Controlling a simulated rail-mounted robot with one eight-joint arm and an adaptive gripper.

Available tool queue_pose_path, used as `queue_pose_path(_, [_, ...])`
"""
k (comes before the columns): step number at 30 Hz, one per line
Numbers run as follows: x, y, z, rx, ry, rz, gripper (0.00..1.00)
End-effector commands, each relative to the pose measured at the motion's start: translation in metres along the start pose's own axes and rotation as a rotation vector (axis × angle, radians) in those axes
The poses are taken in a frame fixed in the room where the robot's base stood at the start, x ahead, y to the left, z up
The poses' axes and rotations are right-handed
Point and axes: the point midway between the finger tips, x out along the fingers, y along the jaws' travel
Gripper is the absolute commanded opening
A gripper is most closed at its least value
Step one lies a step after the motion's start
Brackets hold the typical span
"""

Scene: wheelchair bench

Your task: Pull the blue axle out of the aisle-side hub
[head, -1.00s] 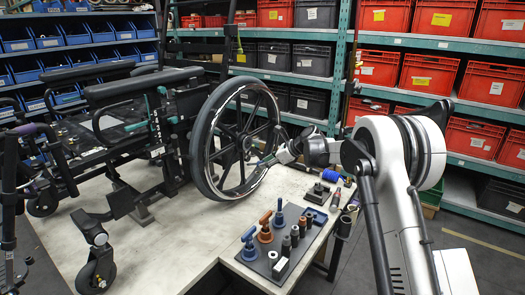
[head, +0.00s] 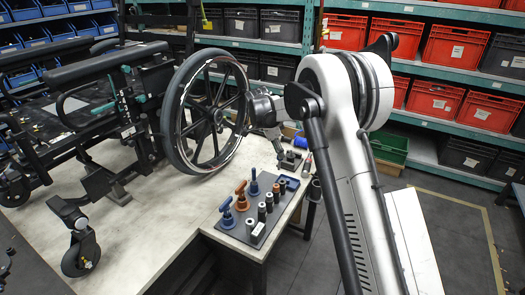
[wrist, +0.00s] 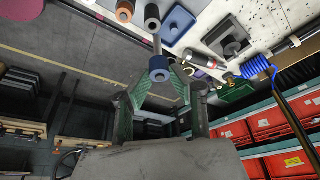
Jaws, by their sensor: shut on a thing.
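My gripper (wrist: 158,82) is shut on the blue axle (wrist: 158,66), its green-padded fingers on either side of the blue head. A thin metal rod of the axle points away from the fingers in the wrist view. In the head view my wrist (head: 266,108) is to the right of the large wheel (head: 178,128), above the bench edge, pointing down. The aisle-side hub (head: 217,115) is at the wheel's middle, apart from my gripper. The held axle cannot be made out in the head view.
A dark mat (head: 232,240) on the bench (head: 130,250) carries blue and orange T-handled tools and several cylinders. A black fixture (head: 291,161) stands behind it. A blue coil hose (wrist: 258,66) is to the right in the wrist view. Red bins (head: 437,105) fill the shelves behind.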

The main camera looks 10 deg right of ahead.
Motion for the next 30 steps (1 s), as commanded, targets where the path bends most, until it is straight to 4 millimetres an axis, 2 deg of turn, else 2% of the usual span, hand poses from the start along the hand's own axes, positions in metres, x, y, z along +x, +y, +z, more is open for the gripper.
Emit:
queue_pose_path(2, [-0.003,0.005,-0.01,-0.001,0.03,0.004,0.0])
queue_pose_path(5, [-0.004,0.008,-0.015,-0.002,0.047,0.006,0.0])
queue_pose_path(22, [-0.003,0.008,-0.015,-0.001,0.049,0.009,0.0])
queue_pose_path(30, [0.016,0.008,-0.009,-0.001,0.049,0.009,0.0])
